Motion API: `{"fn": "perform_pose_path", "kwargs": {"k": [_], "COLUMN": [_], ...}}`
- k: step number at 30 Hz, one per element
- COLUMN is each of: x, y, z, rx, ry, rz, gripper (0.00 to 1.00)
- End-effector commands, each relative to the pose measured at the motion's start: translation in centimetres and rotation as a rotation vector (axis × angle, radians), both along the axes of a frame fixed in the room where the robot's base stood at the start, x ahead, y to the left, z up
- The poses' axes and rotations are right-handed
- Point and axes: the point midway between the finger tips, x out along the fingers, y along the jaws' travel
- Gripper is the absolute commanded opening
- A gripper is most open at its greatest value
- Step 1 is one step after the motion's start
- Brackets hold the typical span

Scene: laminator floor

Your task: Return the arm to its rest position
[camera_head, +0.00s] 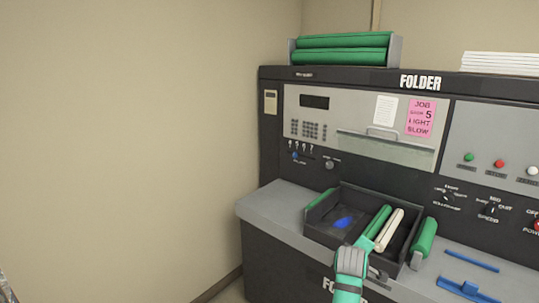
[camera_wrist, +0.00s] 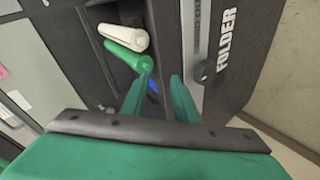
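My gripper (camera_head: 367,243) is green with grey parts and hangs at the front of a dark open tray (camera_head: 322,235) on the folder machine. In the wrist view its two fingers (camera_wrist: 161,84) stand apart with nothing between them. A green roll (camera_head: 380,218) and a white roll (camera_head: 390,231) lie side by side in the tray, just beyond the fingertips in the head view. The wrist view shows the green roll (camera_wrist: 128,56) close to the left finger and the white roll (camera_wrist: 124,37) behind it. Whether a finger touches the green roll I cannot tell.
The folder machine (camera_head: 360,148) stands against the wall. A blue patch (camera_head: 344,222) is on the tray floor. Another green roll (camera_head: 424,240) lies right of the tray, near blue pieces (camera_head: 468,290). Green rolls (camera_head: 342,49) and a white stack (camera_head: 500,62) are on top. The left is clear.

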Motion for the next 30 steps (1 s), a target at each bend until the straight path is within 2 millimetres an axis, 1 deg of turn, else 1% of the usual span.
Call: {"fn": "perform_pose_path", "kwargs": {"k": [1,6,11,15,17,21,23,24,29,30], "x": [-0.8,-3.3,-6.6,-9.9,-11.6,-15.6,-17.4,-18.7,-23.9,-25.3], "y": [1.0,4.3,7.5,10.2,11.4,14.0,15.2,15.9,18.6,19.3], "z": [-2.5,-8.8,-14.0,-17.9,-19.4,-22.3,-23.4,-24.0,-26.0,-26.4], "rx": [0.015,0.065,0.118,0.168,0.191,0.244,0.267,0.284,0.352,0.37], "ry": [-0.008,-0.063,-0.111,-0.155,-0.172,-0.212,-0.229,-0.24,-0.284,-0.294], "rz": [0.002,0.002,0.003,0.003,0.004,0.004,0.006,0.006,0.006,0.006], "gripper": [0.28,0.28,0.28,0.28,0.28,0.28,0.28,0.28,0.28,0.28]}}
